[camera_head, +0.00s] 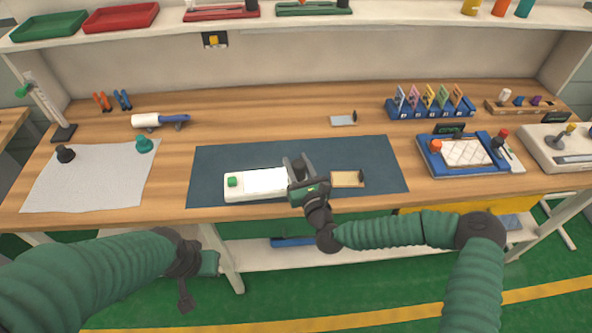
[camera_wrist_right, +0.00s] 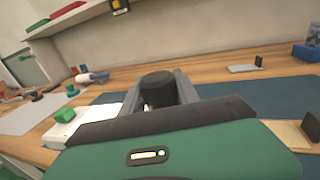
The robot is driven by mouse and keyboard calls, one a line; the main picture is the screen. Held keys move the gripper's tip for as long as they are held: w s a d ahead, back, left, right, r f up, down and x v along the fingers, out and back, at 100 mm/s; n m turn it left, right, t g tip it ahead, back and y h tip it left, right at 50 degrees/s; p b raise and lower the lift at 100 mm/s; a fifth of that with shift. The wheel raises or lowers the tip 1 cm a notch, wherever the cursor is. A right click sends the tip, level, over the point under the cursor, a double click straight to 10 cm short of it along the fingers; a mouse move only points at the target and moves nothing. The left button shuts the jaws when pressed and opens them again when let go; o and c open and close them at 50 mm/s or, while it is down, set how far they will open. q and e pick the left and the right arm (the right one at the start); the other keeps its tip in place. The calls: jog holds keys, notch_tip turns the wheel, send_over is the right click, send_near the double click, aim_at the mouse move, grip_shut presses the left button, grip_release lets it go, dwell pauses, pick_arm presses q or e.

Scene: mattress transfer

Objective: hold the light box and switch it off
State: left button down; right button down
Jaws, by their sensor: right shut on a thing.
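The light box (camera_head: 236,194) lies on the dark mat, a long white box with a bright white panel (camera_head: 266,181) and a green button (camera_head: 232,182) at its left end. My right gripper (camera_head: 300,172) is at its right end, shut on a black round knob (camera_wrist_right: 157,89) that shows between the fingers in the right wrist view. The fingers hide part of that end. The box's left end with the green button (camera_wrist_right: 64,115) shows there too. My left gripper (camera_head: 190,280) hangs in front of the table, below its edge, away from the box; its fingers are unclear.
A small tan plate with a black handle (camera_head: 347,179) lies just right of my right gripper. A grey cloth (camera_head: 90,185) with dark and teal knobs is at left. A blue tray (camera_head: 463,168) stands at right. The mat (camera_head: 215,160) behind the box is clear.

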jog(key=w+d+b, duration=0.1)
jog(key=w+b, duration=0.3)
jog(key=w, duration=0.5)
jog(key=shift+d, duration=0.2)
dwell(0.4)
jog(key=shift+f, duration=0.1)
jog(key=shift+f+b, duration=2.25)
jog(key=shift+b, duration=0.2)
dwell(1.5)
